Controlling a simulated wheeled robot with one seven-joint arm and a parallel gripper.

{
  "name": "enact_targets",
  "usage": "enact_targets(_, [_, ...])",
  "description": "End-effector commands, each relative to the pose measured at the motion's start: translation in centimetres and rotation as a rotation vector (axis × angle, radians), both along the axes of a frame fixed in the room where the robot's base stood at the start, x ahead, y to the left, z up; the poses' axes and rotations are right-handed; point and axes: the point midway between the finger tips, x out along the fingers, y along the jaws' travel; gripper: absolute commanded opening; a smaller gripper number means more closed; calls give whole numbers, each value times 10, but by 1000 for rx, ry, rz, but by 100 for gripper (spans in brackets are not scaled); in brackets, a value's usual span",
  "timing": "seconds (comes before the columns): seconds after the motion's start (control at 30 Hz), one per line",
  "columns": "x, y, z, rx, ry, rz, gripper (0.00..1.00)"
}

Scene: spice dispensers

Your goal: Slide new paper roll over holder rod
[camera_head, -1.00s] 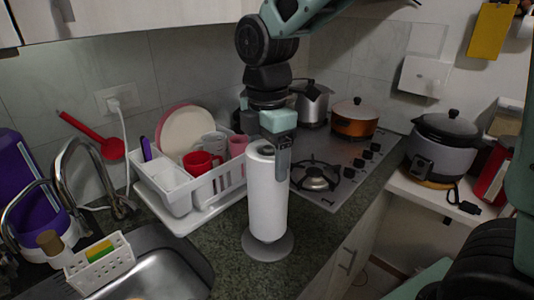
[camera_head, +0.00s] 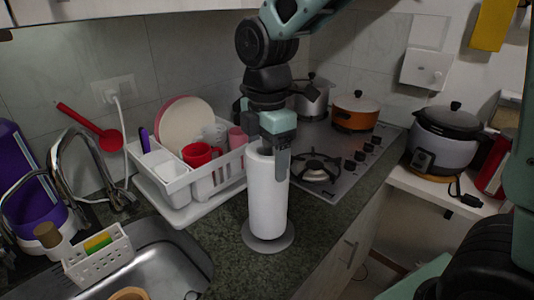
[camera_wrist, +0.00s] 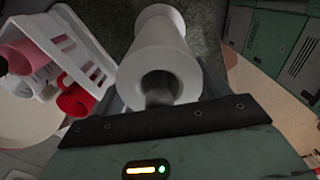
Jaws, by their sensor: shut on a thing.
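The white paper roll (camera_head: 267,200) stands upright over the round grey base of the holder (camera_head: 285,241), with its lower end at or very near the base. In the wrist view the roll (camera_wrist: 150,45) shows its hollow core facing the camera, with a grey shape inside that looks like the holder rod's end (camera_wrist: 158,92). My gripper (camera_head: 279,160) is at the roll's top, pointing down, with a finger against its right side. It is shut on the roll's wall. The gripper hides part of the roll's top rim in the head view.
A white dish rack (camera_head: 190,185) with plates and cups stands close to the left. The stove (camera_head: 335,160) with pots is behind right. The sink (camera_head: 160,265) lies front left. The counter's right edge is close to the base.

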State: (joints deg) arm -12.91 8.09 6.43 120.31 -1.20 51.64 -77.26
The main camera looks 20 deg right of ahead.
Motion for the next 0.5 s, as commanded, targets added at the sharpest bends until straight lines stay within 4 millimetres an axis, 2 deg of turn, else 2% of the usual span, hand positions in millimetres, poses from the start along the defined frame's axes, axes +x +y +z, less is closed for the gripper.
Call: enact_targets(0.5, [0, 0, -13, 0, 1, 0, 37])
